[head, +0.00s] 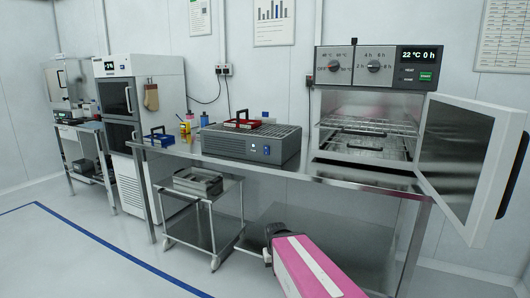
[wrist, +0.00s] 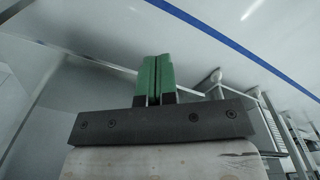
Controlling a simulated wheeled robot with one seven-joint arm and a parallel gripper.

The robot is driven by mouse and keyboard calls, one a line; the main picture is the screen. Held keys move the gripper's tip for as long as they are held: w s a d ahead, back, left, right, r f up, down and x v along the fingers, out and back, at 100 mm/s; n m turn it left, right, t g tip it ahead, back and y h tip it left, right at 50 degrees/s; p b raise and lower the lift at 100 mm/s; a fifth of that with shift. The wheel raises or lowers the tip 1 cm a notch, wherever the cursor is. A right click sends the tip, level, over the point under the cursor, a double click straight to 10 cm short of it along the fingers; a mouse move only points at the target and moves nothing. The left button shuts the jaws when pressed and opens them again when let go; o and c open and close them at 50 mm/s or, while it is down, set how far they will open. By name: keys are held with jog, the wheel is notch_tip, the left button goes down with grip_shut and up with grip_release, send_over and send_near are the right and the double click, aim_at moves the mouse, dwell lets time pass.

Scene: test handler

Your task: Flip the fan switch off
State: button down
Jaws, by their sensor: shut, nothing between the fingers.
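A grey slotted box (head: 240,146) sits on the steel bench. Its front face has a small blue rocker switch (head: 267,150) and a small lit indicator (head: 253,148) beside it. The switch is too small to tell which side is pressed in. My gripper (wrist: 155,76) shows in the wrist view with its two green fingers shut together and nothing between them. My pink arm is low in front of the bench in the head view, below and apart from the grey box. The fingers cannot be made out there.
A red tray (head: 243,124) rests on the grey box. An oven (head: 374,53) stands right on the bench (head: 312,172), its door (head: 459,150) open outward. A cart (head: 212,205) with a metal container stands below. A blue-handled rack (head: 158,138) is farther left. Floor at left is clear.

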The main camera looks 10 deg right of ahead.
aim_at(265, 148)
jog(key=w+d+r+n+t+h, duration=0.1)
jog(key=w+r+n+t+h, duration=0.2)
jog(key=w+r, duration=0.45)
jog(key=w+d+r+n+t+h, duration=0.1)
jog(key=w+d+r+t+h, duration=0.15)
jog(key=w+r+h, duration=0.45)
jog(key=w+a+r+n+t, duration=0.3)
jog(key=w+a+r+t, duration=0.2)
jog(key=r, duration=0.5)
jog(key=w+a+r+n+t+h, duration=0.1)
jog(key=w+a+r+n+t, duration=0.2)
jog(key=r, duration=0.7)
jog(key=w+a+t, duration=0.2)
jog(key=w, duration=0.1)
jog(key=shift+w+a+r+n, duration=0.2)
jog(key=shift+w+n, duration=0.2)
jog(key=x, duration=1.4)
